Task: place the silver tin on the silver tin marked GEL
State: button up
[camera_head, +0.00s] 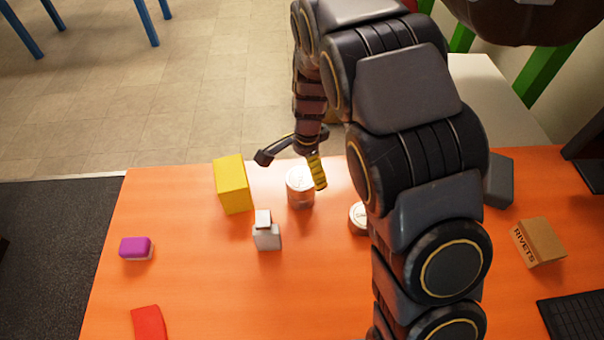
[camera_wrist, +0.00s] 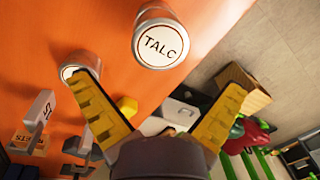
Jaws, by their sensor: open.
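My gripper (camera_head: 291,164) is open and empty above the far edge of the orange table (camera_head: 200,290) in the head view. A silver tin (camera_head: 300,188) stands just below and beside the yellow-padded finger. A second silver tin (camera_head: 358,218) stands nearer and to the right, partly hidden by my arm. In the wrist view, a tin marked TALC (camera_wrist: 161,44) lies ahead of the spread fingers of my gripper (camera_wrist: 157,85). Another silver tin (camera_wrist: 70,71) is partly covered by the left finger, its marking unreadable. No GEL marking is legible in either view.
A yellow box (camera_head: 233,185) and a small grey-white box (camera_head: 266,237) stand left of the tins. A purple block (camera_head: 136,248) and a red piece (camera_head: 149,322) lie further left. A RIVETS carton (camera_head: 539,241) and dark keyboard (camera_head: 580,315) are at right. The front middle is clear.

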aim_at(305, 181)
jog(key=s+d+r+n+g, duration=0.1)
jog(key=s+d+r+n, duration=0.1)
jog(key=s+r, duration=0.45)
jog(key=s+d+r+n, duration=0.2)
jog(key=s+r+n, duration=0.1)
jog(key=s+r, duration=0.3)
jog(key=s+d+r+n, duration=0.1)
jog(key=s+r+n, duration=0.1)
jog(key=s, duration=0.6)
jog(key=s+d+r+n+g, duration=0.1)
jog(key=s+r+n, duration=0.2)
jog(key=s+n, duration=0.2)
jog(key=s, duration=0.3)
jog(key=shift+s+d+n+g+h, duration=0.2)
jog(key=shift+d+n+g+h, duration=0.1)
jog(key=shift+d+h, duration=0.1)
